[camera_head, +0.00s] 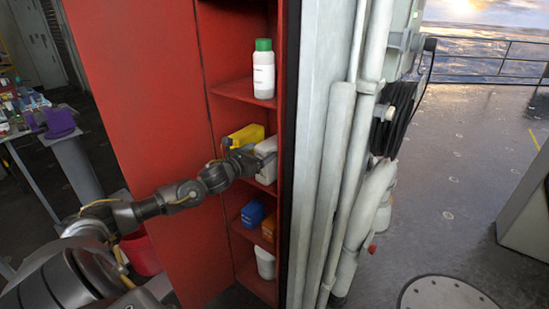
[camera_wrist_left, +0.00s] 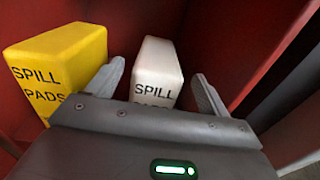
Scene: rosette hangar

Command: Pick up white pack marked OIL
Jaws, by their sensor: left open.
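A white pack (camera_head: 267,149) stands on a middle shelf of the red cabinet. In the left wrist view the white pack (camera_wrist_left: 157,72) shows the words SPILL PADS; the word OIL is not visible. My left gripper (camera_head: 243,161) reaches into the cabinet at this shelf. In the left wrist view the left gripper (camera_wrist_left: 156,88) is open, with one finger on each side of the white pack. The gripper body hides the pack's lower part. A yellow pack (camera_wrist_left: 58,68), also marked SPILL PADS, stands just left of the left finger. My right gripper is not in view.
The cabinet's red wall (camera_head: 145,100) is left of the shelves, and a grey post with pipes (camera_head: 318,150) is close on the right. A green-capped white bottle (camera_head: 263,72) stands above.

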